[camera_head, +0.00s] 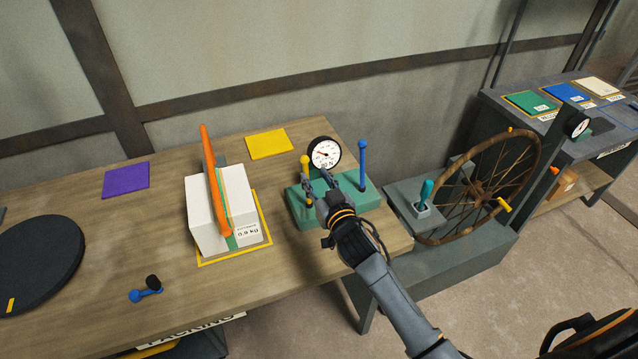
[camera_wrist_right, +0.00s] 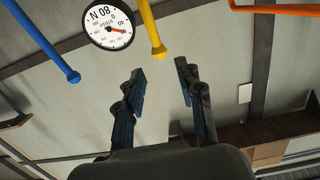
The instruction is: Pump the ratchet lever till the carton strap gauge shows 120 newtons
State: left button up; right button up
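The ratchet unit has a green base (camera_head: 368,196), a round white gauge (camera_head: 324,153), a yellow-knobbed lever (camera_head: 304,164) and a blue lever (camera_head: 362,165). My right gripper (camera_head: 317,181) is over the base, just in front of the gauge. In the right wrist view its fingers (camera_wrist_right: 161,74) are apart and empty; the yellow lever (camera_wrist_right: 153,32) stands beyond the fingertips. The blue lever (camera_wrist_right: 42,42) is to the left there. The gauge (camera_wrist_right: 109,27) has a red needle; its exact reading is unclear. A white carton (camera_head: 208,214) has a green strap around it. My left gripper is out of view.
Purple (camera_head: 126,180) and yellow (camera_head: 270,143) pads, a black disc (camera_head: 38,262) and a small blue-and-black part (camera_head: 147,290) lie on the wooden table (camera_head: 110,235). A large spoked wheel (camera_head: 485,190) stands at the right.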

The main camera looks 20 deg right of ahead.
aim_at(307, 163)
jog(key=w+b, duration=0.1)
jog(key=w, duration=0.1)
jog(key=w+b, duration=0.1)
jog(key=w, duration=0.1)
jog(key=w+f+b, duration=0.1)
jog(key=w, duration=0.1)
jog(key=shift+w+a, duration=0.1)
jog(key=shift+w, duration=0.3)
jog(key=shift+w+r, duration=0.1)
jog(key=shift+w, duration=0.1)
jog(key=shift+c, duration=0.6)
jog(key=c, duration=0.6)
jog(key=shift+o, duration=0.2)
jog(key=shift+s, duration=0.55)
jog(key=s+p, duration=0.2)
jog(key=s, duration=0.3)
jog(key=shift+s, duration=0.1)
